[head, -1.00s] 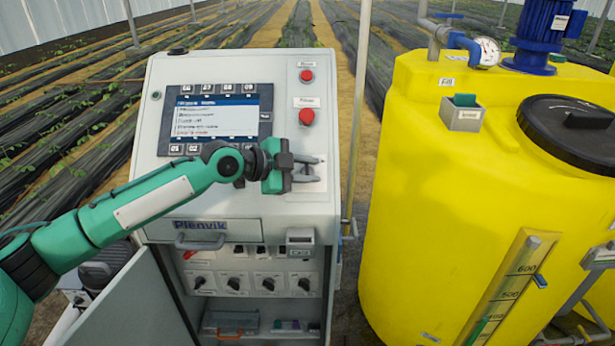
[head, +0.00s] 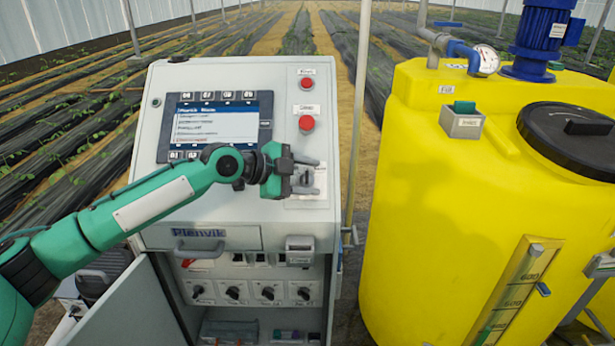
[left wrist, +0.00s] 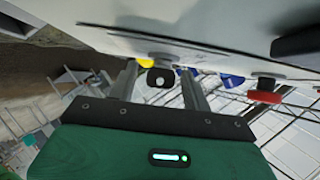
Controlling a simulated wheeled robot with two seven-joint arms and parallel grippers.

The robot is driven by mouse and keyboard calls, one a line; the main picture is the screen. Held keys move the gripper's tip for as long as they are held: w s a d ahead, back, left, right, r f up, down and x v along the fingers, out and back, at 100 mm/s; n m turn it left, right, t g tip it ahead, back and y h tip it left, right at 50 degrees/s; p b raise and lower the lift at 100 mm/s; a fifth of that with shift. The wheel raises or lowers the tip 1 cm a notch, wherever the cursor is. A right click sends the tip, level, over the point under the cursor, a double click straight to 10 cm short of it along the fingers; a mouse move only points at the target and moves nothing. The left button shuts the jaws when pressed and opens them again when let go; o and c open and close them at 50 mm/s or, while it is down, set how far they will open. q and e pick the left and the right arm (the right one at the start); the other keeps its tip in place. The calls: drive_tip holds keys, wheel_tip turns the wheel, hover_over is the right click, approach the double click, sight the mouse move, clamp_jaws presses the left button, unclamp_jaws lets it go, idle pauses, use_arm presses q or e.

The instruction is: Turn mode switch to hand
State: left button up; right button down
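The mode switch shows in the left wrist view as a small dark knob (left wrist: 160,78) with a pale mark, on the pale panel face. It lies between the two fingers of my left gripper (left wrist: 161,88), with a gap visible on each side. In the head view my left gripper (head: 308,176) is at the right side of the cabinet panel, below the red buttons. Its fingers are apart, one above the other, around the switch, which is partly hidden there. I cannot read the switch's position. My right gripper is not in view.
The grey control cabinet (head: 215,237) has a screen (head: 216,122) and two red buttons, the lower one (head: 306,123) just above my gripper. Small knobs sit in its open lower bay. A yellow tank (head: 430,200) stands to the right, past a thin pole (head: 357,120).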

use_arm(q)
drive_tip(key=shift+s+a, duration=0.1)
drive_tip(key=shift+a, duration=0.2)
drive_tip(key=b+v, duration=0.4)
drive_tip(key=v, duration=0.9)
drive_tip(key=shift+b, duration=0.3)
drive_tip(key=shift+r, duration=0.1)
